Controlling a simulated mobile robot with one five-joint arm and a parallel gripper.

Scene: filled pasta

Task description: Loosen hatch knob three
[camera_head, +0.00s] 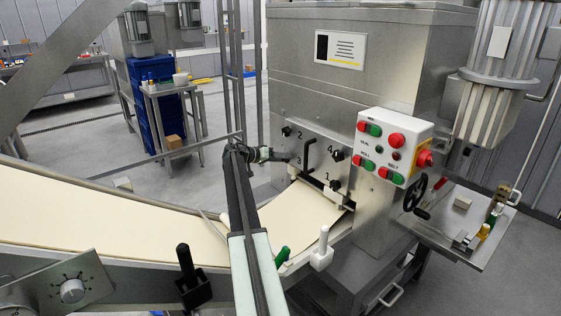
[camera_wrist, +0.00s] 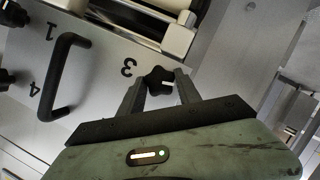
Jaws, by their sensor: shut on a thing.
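Hatch knob three is a black lobed knob (camera_wrist: 160,80) beside the printed "3" on the steel hatch plate (camera_wrist: 105,95). In the wrist view my gripper (camera_wrist: 160,84) has one finger on each side of the knob and is shut on it. In the head view my gripper (camera_head: 289,157) reaches the hatch plate (camera_head: 312,172) at the "3", and the knob there is mostly hidden behind it. Knob two (camera_head: 286,131), knob four (camera_head: 338,156) and knob one (camera_head: 335,185) sit at the other corners. A black bar handle (camera_head: 310,153) stands between them.
A white control box (camera_head: 395,145) with red and green buttons juts out right of the hatch. A pale dough sheet (camera_head: 300,215) runs on the conveyor below. A black handwheel (camera_head: 415,195) is at the right. The bar handle (camera_wrist: 62,78) stands left of my gripper in the wrist view.

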